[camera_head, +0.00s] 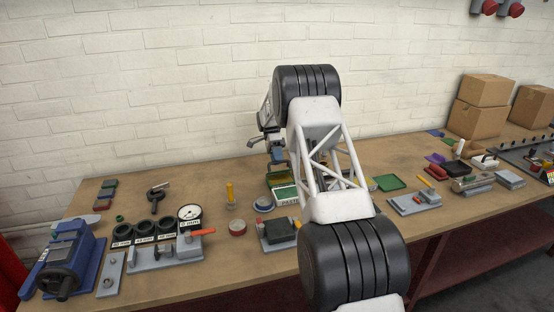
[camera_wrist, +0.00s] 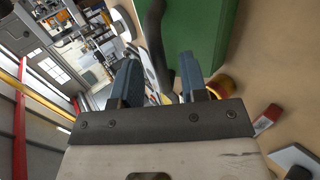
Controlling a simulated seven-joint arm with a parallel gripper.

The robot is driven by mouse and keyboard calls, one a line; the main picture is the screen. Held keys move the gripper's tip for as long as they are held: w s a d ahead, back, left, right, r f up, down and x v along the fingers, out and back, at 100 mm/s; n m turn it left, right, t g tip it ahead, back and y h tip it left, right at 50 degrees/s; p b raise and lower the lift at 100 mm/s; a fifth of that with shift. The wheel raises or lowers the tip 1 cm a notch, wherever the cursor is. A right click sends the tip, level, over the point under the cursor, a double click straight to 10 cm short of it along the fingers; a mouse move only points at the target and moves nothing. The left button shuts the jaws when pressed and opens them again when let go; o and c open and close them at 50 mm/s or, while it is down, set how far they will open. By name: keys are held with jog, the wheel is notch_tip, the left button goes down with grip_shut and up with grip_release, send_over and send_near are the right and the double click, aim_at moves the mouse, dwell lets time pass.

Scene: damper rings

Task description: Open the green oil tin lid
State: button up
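A green tin (camera_head: 280,178) with a pale labelled front stands mid-table in the head view, partly behind my arm. Its upper part looks dark olive with a yellowish edge; I cannot tell how far its lid is raised. My gripper (camera_head: 270,143) is above and just behind the tin in that view. In the wrist view my gripper (camera_wrist: 158,85) has its two blue-grey fingers apart. A dark curved bar (camera_wrist: 157,45) shows between them, beside a large green surface (camera_wrist: 202,35); whether a finger touches either is unclear.
A row of black rings with a gauge (camera_head: 190,213) is at left. A green tray (camera_head: 388,183) lies right of my arm.

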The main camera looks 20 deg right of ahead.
jog(key=shift+r, duration=0.1)
jog(key=shift+r, duration=1.35)
jog(key=s+a+r, duration=0.2)
jog(key=s, duration=1.4)
